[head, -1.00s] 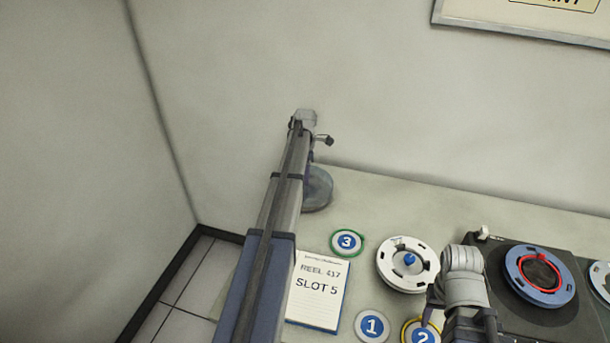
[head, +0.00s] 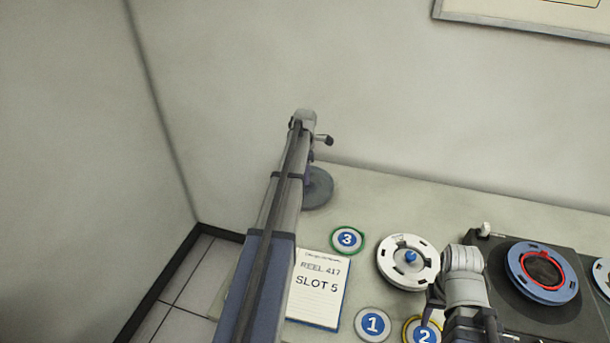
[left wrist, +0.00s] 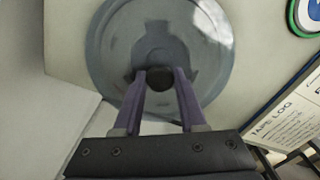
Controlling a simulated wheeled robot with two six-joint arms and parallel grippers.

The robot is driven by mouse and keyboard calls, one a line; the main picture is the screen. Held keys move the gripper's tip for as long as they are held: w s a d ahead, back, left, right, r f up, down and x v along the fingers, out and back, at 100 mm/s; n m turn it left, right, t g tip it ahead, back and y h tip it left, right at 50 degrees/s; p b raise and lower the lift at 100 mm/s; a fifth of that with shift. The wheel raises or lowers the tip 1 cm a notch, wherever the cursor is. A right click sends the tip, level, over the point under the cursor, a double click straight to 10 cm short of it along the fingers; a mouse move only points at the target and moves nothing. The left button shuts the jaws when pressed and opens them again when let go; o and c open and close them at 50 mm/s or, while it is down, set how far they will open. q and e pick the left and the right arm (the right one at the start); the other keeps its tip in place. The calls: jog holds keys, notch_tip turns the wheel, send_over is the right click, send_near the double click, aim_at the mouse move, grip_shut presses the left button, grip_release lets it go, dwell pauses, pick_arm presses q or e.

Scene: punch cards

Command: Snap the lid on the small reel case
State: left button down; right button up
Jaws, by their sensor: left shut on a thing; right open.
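In the left wrist view a round, see-through grey lid (left wrist: 112,62) with a dark knob (left wrist: 158,78) fills the middle. My left gripper (left wrist: 159,74) is shut on the knob. In the head view the same round thing (head: 319,190) shows at the back left of the table, partly hidden by my left arm. I cannot tell the small reel case apart from the lid, nor whether the lid is seated. My right gripper (head: 434,303) is open, near the yellow-ringed disc 2 (head: 421,334).
A note reading "REEL 417 SLOT 5" (head: 318,310), the green-ringed disc 3 (head: 347,240) and disc 1 (head: 373,324) lie on the table (head: 400,205). A white reel (head: 392,268) stands left of a dark machine with a blue reel (head: 520,275). The wall is close behind.

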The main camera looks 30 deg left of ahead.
pick_arm(q)
jog(key=shift+f+b, duration=0.85)
pick_arm(e)
jog(key=shift+f, duration=0.85)
pick_arm(q)
jog(key=shift+c, duration=1.9)
grip_release()
jog(key=shift+c, duration=0.4)
jog(key=shift+c, duration=0.7)
jog(key=shift+r, duration=0.1)
notch_tip(320, 180, up, 7)
jog(key=p, duration=0.7)
pick_arm(e)
notch_tip(320, 180, up, 7)
